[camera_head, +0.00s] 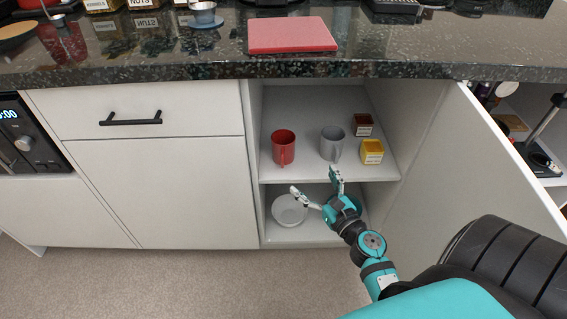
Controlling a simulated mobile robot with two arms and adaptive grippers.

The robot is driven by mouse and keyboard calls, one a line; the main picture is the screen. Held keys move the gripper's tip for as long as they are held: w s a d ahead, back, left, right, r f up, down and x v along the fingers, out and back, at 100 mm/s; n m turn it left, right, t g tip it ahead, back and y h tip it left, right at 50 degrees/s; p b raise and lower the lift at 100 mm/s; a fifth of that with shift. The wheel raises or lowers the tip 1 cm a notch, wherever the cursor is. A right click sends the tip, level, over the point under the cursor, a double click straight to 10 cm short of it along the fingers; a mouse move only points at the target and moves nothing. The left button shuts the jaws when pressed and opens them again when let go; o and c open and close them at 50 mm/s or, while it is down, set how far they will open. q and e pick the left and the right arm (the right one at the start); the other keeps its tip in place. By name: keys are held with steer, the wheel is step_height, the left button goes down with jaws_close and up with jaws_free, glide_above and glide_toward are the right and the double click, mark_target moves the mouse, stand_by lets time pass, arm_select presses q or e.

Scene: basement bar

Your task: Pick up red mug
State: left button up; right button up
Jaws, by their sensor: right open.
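The red mug (283,146) stands upright on the upper shelf of the open cabinet, at the left, with its handle towards me. My right gripper (314,181) is open and empty, in front of the cabinet. In the picture its fingers are below and to the right of the red mug, apart from it. One finger points up beneath the grey mug. My left gripper does not show.
A grey mug (332,143) stands right of the red one. A yellow box (372,152) and a dark red box (362,125) are further right. The open cabinet door (470,160) stands at the right, beneath the countertop (200,66).

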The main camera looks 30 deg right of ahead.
glide_toward(290, 146)
steer(key=w, duration=0.1)
steer(key=shift+m, duration=0.3)
steer(key=w, duration=0.3)
steer(key=w+p, duration=0.1)
steer(key=w, duration=0.2)
steer(key=shift+w+d+f, duration=0.1)
steer(key=shift+w+d, duration=0.05)
steer(key=shift+d, duration=0.05)
steer(key=shift+w+d, duration=0.1)
steer(key=shift+w, duration=0.4)
steer(key=w, duration=0.4)
steer(key=shift+w+d+b, duration=0.2)
steer(key=shift+d+b, duration=0.05)
steer(key=shift+b, duration=0.1)
steer(key=shift+w, duration=0.25)
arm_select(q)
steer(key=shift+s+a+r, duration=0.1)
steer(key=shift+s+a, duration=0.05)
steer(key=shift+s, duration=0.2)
arm_select(e)
steer(key=c, duration=1.5)
